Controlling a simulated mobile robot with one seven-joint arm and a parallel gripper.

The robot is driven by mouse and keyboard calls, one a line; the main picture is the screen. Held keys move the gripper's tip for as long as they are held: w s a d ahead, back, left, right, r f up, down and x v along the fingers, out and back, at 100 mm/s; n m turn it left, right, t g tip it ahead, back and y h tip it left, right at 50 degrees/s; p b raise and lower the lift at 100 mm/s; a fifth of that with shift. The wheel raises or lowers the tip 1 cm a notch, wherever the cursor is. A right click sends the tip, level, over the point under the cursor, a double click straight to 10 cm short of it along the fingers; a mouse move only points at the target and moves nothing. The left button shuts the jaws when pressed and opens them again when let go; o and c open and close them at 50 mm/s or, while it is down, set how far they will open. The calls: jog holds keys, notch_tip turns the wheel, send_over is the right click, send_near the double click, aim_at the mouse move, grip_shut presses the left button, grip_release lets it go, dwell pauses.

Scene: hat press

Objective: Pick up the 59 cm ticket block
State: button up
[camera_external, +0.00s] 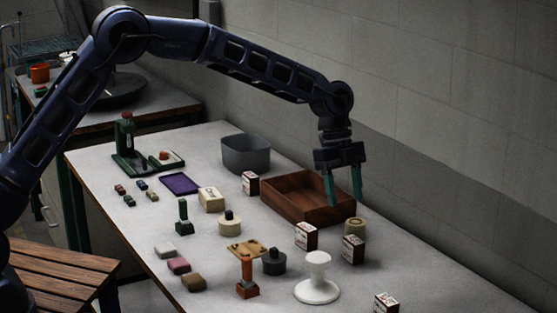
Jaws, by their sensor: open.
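Several small white blocks with dark brown sides and printed faces stand on the table. One block (250,183) is left of the wooden tray, one (306,236) is in front of it, one (353,249) is further right, and one (386,303) is near the bottom edge. Their print is too small to read, so I cannot tell which is the 59 cm ticket block. My gripper (344,200) points down with its greenish fingers apart and nothing visible between them. It appears over or near the right end of the tray; its exact height is unclear.
The open wooden tray (285,205) lies beside a grey bin (246,153). A tan roll (355,226) stands close to two blocks. A white stand (317,280), dark weight (274,262) and orange-based stand (247,270) are in front. The right table end looks clear.

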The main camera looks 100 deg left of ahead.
jog(key=m, duration=0.1)
send_over(353, 239)
jog(key=s+a, duration=0.1)
jog(key=s, duration=0.1)
jog(key=shift+h, duration=0.4)
jog(key=f, duration=0.8)
jog(key=shift+w+a, duration=0.2)
jog(key=shift+f, duration=0.25)
jog(key=x, duration=0.5)
jog(key=shift+w+f, duration=0.1)
jog(key=shift+f, duration=0.05)
jog(key=shift+a+x, duration=0.15)
jog(key=shift+x, duration=1.15)
jog(key=shift+a+x, duration=0.2)
jog(key=shift+x, duration=1.05)
jog(key=shift+f, duration=0.1)
jog(key=shift+c, duration=0.4)
jog(key=c, duration=1)
